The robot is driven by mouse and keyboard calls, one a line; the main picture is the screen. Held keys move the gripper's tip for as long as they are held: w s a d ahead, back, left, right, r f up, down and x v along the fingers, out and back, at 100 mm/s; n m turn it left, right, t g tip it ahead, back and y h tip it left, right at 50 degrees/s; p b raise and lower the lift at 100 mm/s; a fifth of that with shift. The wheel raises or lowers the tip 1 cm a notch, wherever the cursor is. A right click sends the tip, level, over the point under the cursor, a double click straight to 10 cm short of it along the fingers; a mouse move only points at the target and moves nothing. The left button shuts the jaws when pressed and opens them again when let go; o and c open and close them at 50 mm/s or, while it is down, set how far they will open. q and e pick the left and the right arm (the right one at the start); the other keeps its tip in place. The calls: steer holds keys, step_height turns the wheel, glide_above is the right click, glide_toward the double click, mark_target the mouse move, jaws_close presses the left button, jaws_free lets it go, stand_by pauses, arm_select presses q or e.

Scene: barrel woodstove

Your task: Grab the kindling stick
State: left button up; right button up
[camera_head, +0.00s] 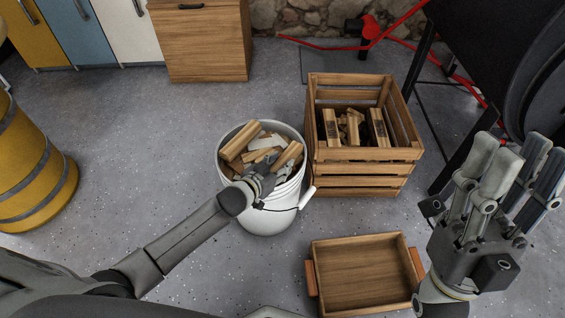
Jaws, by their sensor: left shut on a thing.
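Several kindling sticks (240,141) lie in a white bucket (268,217) in the middle of the head view. My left gripper (273,169) reaches into the bucket over its front rim. It is shut on a kindling stick (289,155) at the right side of the pile. The fingers hide part of that stick, and I cannot tell whether it is lifted off the pile. My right gripper (510,165) is at the right, open and empty, with its fingers pointing up, away from the bucket.
A slatted wooden crate (365,154) with wood pieces stands right of the bucket. An empty wooden tray (362,274) lies on the floor in front. A yellow barrel (33,170) stands left, a wooden cabinet (205,45) behind. The floor left of the bucket is clear.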

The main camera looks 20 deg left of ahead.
arm_select(q)
steer(key=shift+s+a+f, duration=0.1)
steer(key=shift+a+f, duration=0.1)
steer(key=shift+f, duration=0.1)
